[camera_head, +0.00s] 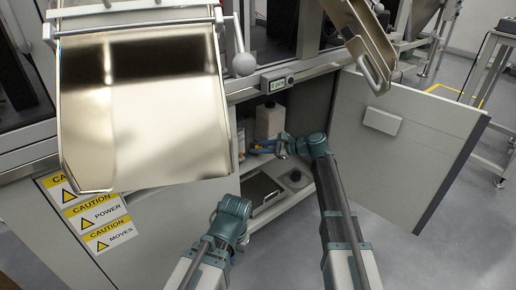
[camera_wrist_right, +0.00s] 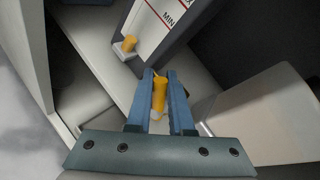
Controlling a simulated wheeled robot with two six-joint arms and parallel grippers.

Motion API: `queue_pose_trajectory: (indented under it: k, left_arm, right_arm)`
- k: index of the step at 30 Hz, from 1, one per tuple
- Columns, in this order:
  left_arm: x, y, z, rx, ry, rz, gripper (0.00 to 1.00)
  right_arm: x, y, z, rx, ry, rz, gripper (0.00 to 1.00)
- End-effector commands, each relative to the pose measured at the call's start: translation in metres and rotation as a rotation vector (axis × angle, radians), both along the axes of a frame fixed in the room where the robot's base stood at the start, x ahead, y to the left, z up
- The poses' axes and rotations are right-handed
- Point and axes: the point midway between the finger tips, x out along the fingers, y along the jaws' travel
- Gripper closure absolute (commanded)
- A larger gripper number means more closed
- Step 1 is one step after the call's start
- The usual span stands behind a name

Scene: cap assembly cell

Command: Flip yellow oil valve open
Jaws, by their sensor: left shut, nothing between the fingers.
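In the right wrist view a yellow valve piece (camera_wrist_right: 159,95) with a pale lower end stands between the two blue fingers of my right gripper (camera_wrist_right: 160,78). The fingers lie close along both its sides; whether they press on it I cannot tell. A second yellow knob (camera_wrist_right: 129,44) sits on a small pale block beside a panel marked MIN. In the head view my right gripper (camera_head: 268,146) reaches into the open cabinet, with a small orange spot beside its fingers. My left gripper (camera_head: 238,240) is low in front of the cabinet, shut and empty, its fingers hardly visible.
A white container (camera_head: 269,122) stands in the cabinet behind my right gripper. A dark-topped tray (camera_head: 262,188) lies on the cabinet floor. The cabinet door (camera_head: 400,140) stands open at right. A large metal chute (camera_head: 145,110) overhangs at left, above caution signs (camera_head: 105,222).

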Motion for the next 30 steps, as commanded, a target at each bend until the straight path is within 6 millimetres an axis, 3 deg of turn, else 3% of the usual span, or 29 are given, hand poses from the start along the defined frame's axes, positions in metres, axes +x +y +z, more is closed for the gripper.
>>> queue_pose_trajectory:
  k: [9, 18, 29, 30]
  left_arm:
    - [0.000, 0.000, 0.001, 0.000, 0.000, 0.000, 1.00]
    - [0.000, 0.000, 0.020, 0.000, 0.000, 0.000, 1.00]
    - [0.000, 0.000, 0.020, 0.000, 0.000, 0.000, 1.00]
    - [0.000, 0.000, 0.020, 0.000, 0.000, 0.000, 1.00]
  right_arm:
    - [-0.001, 0.000, 0.000, -0.006, -0.004, 0.001, 1.00]
    - [-0.008, 0.008, -0.007, -0.260, -0.187, 0.002, 1.00]
    - [-0.007, 0.008, -0.011, -0.304, -0.220, 0.001, 1.00]
    - [-0.007, 0.008, -0.011, -0.303, -0.219, 0.000, 0.77]
